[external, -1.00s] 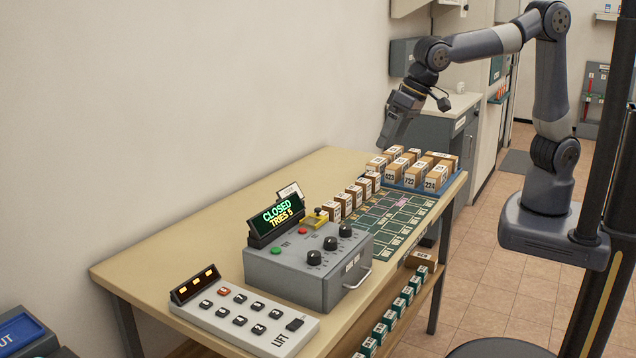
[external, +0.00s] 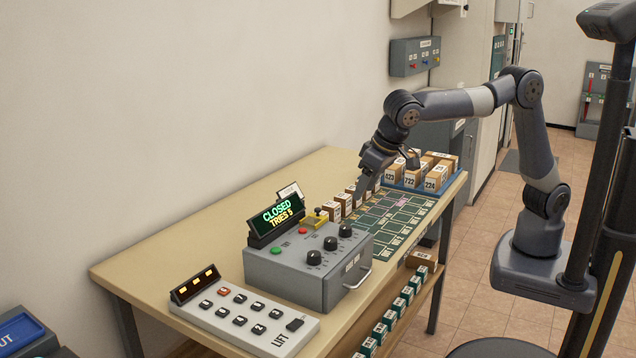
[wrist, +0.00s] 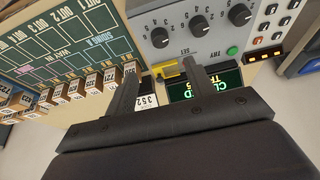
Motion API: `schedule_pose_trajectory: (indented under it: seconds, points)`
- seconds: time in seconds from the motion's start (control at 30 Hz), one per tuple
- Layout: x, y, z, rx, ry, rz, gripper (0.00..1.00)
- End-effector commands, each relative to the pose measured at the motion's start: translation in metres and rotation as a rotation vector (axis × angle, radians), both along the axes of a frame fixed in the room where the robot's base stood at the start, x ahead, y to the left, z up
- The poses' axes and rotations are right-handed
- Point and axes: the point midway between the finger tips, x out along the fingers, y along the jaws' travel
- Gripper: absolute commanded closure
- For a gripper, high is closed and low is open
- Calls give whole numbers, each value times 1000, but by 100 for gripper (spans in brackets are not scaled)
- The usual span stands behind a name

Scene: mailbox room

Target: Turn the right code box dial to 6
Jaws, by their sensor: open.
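The grey code box (external: 290,270) sits on the table with three black dials in a row on its top. The dial nearest the green mat, which I take as the right one, shows in the external view (external: 345,230) and at the left of the row in the wrist view (wrist: 160,38). Its setting is too small to read. The code box display (external: 277,216) reads CLOSED, TRIES 5. My gripper (external: 362,194) is open and empty, above the row of small boxes, beyond the code box and apart from the dials. It also shows in the wrist view (wrist: 162,67).
Small labelled boxes (external: 334,209) line the green mat (external: 385,222), and more stand in a blue tray (external: 397,186) at the far end. A yellow part (external: 314,220) stands at the code box's back edge. The lift keypad (external: 245,315) lies on the near side.

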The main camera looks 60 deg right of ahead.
Motion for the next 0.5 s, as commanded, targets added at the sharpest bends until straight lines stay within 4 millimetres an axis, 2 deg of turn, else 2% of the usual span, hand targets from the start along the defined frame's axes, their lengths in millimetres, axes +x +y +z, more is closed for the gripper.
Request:
schedule_pose_trajectory:
  seconds: [0.03, 0.27, 0.5]
  points:
    - [1, 3, -10, -6, -3, -4, 48]
    - [6, 5, -18, -19, -7, -13, 48]
    - [22, 4, -55, -22, -3, -14, 48]
